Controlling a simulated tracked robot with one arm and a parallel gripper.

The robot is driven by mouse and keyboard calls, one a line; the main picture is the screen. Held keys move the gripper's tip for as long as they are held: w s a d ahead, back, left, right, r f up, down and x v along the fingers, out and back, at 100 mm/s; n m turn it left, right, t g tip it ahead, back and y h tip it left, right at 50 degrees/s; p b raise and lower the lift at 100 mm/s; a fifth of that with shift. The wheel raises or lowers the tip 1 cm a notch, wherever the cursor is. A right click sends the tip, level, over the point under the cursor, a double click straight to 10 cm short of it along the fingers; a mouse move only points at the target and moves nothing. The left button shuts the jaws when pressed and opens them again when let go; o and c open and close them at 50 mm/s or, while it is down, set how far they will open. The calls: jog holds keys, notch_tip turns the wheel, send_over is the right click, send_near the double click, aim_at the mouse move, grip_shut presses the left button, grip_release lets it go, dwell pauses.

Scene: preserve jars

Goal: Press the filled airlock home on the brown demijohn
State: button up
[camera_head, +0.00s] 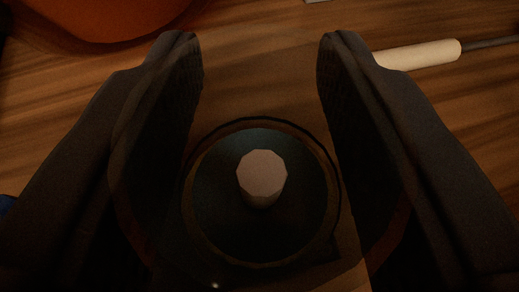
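The two dark fingers of my gripper (260,47) stand wide apart on either side of the view. Low in the gap between them is a dark round piece with a thin rim (220,210), seen from above. A pale, faceted plug (262,174) stands in its middle. I cannot tell if this is the airlock or the mouth of the demijohn. The rim spans nearly the whole gap, but contact with the fingers is unclear. Brownish see-through glass (258,85) shows around it, its outline faint and partly over the left finger.
A wooden table (60,100) lies below. An orange rounded thing (100,15) is at the top left. A tool with a pale handle (420,54) and a thin dark shaft lies at the upper right. A bit of blue shows at the left edge.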

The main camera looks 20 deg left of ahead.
aim_at(263, 29)
jog(key=shift+c, duration=1.4)
notch_tip(263, 29, up, 2)
jog(key=shift+p, duration=0.4)
jog(key=shift+r+p, duration=0.35)
jog(key=shift+r, duration=0.6)
jog(key=s+d, duration=0.3)
jog(key=s, duration=0.4)
jog(key=s+d+r, duration=0.1)
jog(key=s+d, duration=0.2)
jog(key=s, duration=0.5)
jog(key=shift+p, duration=0.3)
jog(key=shift+d, duration=0.1)
